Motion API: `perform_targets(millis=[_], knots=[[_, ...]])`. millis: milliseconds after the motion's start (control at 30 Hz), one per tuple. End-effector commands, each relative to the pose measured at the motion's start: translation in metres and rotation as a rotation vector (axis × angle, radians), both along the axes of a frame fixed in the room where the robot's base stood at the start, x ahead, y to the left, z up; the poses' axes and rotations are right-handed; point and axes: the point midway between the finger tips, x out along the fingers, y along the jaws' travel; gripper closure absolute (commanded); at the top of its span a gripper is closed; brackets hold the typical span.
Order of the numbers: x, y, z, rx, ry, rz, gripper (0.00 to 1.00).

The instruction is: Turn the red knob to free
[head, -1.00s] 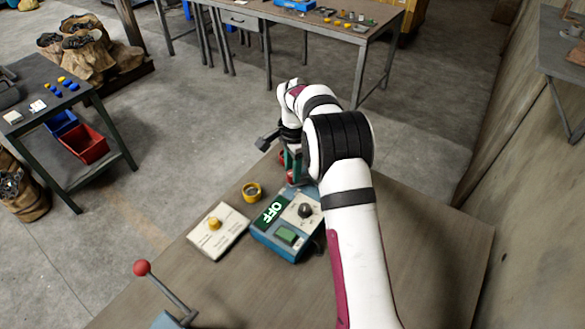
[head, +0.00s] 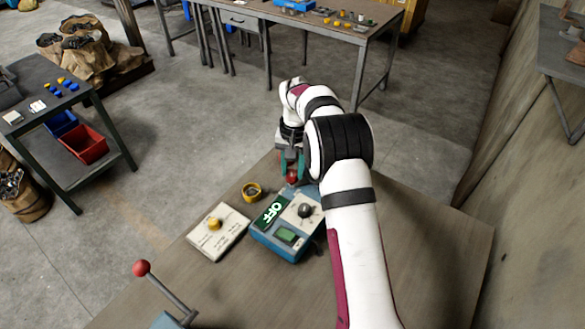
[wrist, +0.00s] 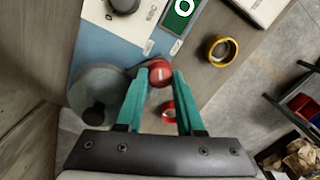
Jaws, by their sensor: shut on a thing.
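The red knob (wrist: 160,74) sits between the two teal fingertips of my gripper (wrist: 160,84) in the wrist view. A pale mark shows on its face. My gripper (head: 292,165) is shut on it, fingers pointing down, at the far side of the blue control box (head: 276,247). The knob also shows in the head view (head: 291,177), partly covered by the fingers. Another red curved part (wrist: 169,113) shows lower down between the fingers. The knob's base and any "free" marking are hidden or too small to read.
A red-balled lever (head: 142,268) stands at the front left.

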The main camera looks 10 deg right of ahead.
Motion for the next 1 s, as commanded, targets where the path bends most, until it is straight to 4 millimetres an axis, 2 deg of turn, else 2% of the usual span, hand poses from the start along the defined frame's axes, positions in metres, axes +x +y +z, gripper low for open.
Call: perform_targets(millis=[500,1000], knots=[[0.0009,-0.0002,0.001,0.0,-0.001,0.453,1.0],[0.0009,-0.0001,0.0008,0.0,-0.001,0.681,1.0]])
